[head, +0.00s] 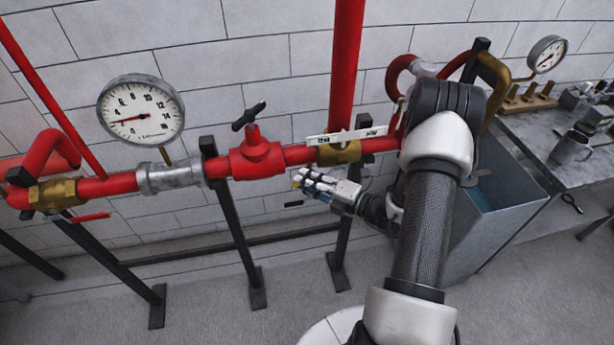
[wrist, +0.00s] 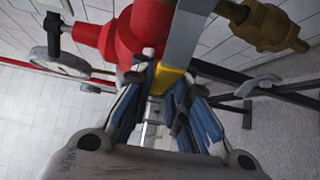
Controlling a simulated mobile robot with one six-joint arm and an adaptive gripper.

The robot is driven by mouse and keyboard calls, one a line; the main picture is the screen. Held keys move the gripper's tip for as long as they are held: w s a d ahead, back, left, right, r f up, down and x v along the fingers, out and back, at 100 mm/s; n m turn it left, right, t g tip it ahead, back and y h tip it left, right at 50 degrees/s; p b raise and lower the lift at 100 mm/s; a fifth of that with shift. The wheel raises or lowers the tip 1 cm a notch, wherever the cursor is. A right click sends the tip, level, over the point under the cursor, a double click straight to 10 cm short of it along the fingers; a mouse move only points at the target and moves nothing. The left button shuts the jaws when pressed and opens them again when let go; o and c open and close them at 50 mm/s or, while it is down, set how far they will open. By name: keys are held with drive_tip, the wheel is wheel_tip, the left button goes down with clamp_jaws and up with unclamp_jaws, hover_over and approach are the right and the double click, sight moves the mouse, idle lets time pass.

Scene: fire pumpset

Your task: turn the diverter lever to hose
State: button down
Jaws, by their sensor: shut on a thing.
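The diverter valve is a brass body (head: 343,154) on the red pipe, under a white label plate (head: 347,136) with two words too small to read surely. My gripper (head: 305,181) is just below and left of it, shut on the lever. In the wrist view the lever is a flat grey bar (wrist: 186,38) with a yellow part (wrist: 166,80) between the fingers of my gripper (wrist: 168,90). In the head view the fingers hide most of the lever, so its exact angle to the label cannot be told.
A red valve (head: 257,157) with a black handle sits left on the same pipe. A large gauge (head: 140,108) is farther left. Black support legs (head: 238,225) stand below. A grey open tank (head: 500,205) and a bench (head: 545,140) with tools are on the right.

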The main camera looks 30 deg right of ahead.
wheel_tip(320, 180, down, 6)
drive_tip(key=d+n+g+h+p, duration=0.1)
drive_tip(key=d+n+g+h, duration=0.2)
drive_tip(key=n+h, duration=0.1)
drive_tip(key=shift+s+f, duration=0.15)
drive_tip(key=shift+s, duration=0.3)
idle(0.4)
drive_tip(key=c, duration=1.5)
unclamp_jaws()
drive_tip(key=shift+c, duration=0.2)
